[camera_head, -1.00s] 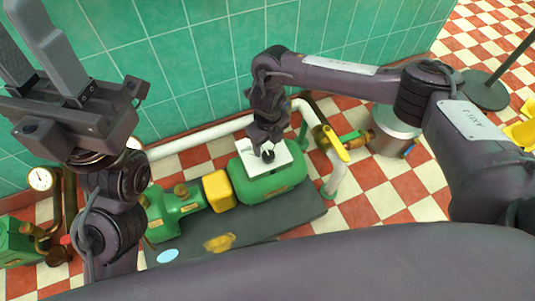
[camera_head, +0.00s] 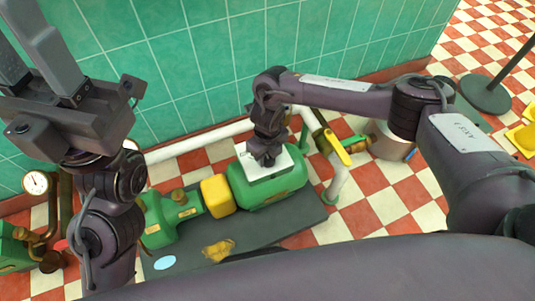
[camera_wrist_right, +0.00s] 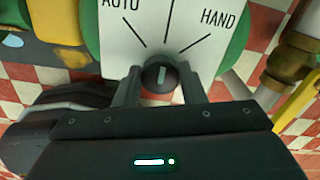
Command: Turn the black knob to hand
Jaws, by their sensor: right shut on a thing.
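The black knob (camera_wrist_right: 160,76) sits on a white plate (camera_wrist_right: 112,52) with the words AUTO at left and HAND at right. Its pale mark points up the picture, roughly at the middle line between the two words. My right gripper (camera_wrist_right: 160,88) has a finger on each side of the knob and is shut on it. In the head view my right gripper (camera_head: 266,158) reaches down onto the white plate (camera_head: 281,162) on the green motor housing (camera_head: 270,192) and mostly hides the knob. My left gripper (camera_head: 22,60) is raised at the upper left, fingers apart and empty.
A yellow block (camera_head: 218,196) and a green pump body (camera_head: 172,218) stand left of the housing on a dark base (camera_head: 295,218). A white pipe (camera_head: 205,138) and a yellow-handled valve (camera_head: 337,150) lie close behind and right. A gauge (camera_head: 37,183) is at far left.

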